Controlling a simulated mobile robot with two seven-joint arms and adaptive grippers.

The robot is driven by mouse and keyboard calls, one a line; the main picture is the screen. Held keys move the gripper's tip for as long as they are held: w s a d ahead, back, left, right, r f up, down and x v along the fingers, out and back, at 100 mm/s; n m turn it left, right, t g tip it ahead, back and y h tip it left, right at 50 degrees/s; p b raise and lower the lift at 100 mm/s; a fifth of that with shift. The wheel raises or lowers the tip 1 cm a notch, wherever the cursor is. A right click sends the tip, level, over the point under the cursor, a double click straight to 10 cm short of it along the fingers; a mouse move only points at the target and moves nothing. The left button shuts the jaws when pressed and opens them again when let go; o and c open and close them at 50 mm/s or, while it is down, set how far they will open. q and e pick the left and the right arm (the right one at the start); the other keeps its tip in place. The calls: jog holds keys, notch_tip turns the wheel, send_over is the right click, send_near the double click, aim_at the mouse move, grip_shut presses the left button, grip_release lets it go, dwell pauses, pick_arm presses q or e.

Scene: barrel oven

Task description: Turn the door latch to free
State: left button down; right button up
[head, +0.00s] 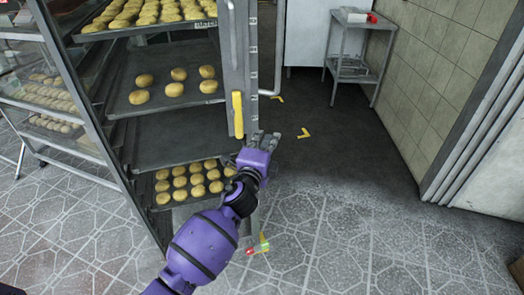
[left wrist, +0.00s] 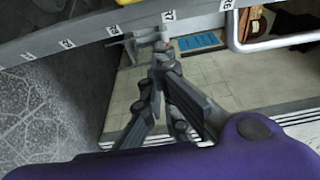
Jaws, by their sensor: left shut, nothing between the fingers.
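A yellow upright handle (head: 238,115) is fixed on the grey frame edge of the rack in the head view; it is the only part I see that looks like the door latch. It stands vertical. My left gripper (head: 265,137) is just below and to the right of the handle, apart from it. In the left wrist view the gripper (left wrist: 162,55) has its fingers together with nothing between them, its tips close to the numbered grey rail (left wrist: 85,40). My right gripper is not in view.
Trays of pale buns (head: 172,90) fill the rack left of the gripper. A small metal table (head: 351,68) stands at the back beside a tiled wall (head: 440,70). The dark floor to the right is clear. A small red and green item (head: 257,249) shows near the rack's foot.

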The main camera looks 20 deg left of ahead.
aim_at(238, 121)
pick_arm(q)
jog(key=shift+s+a+p, duration=0.15)
jog(key=shift+s+a, duration=0.1)
jog(key=shift+a, duration=0.7)
jog(key=shift+s+a+p, duration=0.15)
jog(key=shift+s+a, duration=0.1)
jog(key=shift+a, duration=0.65)
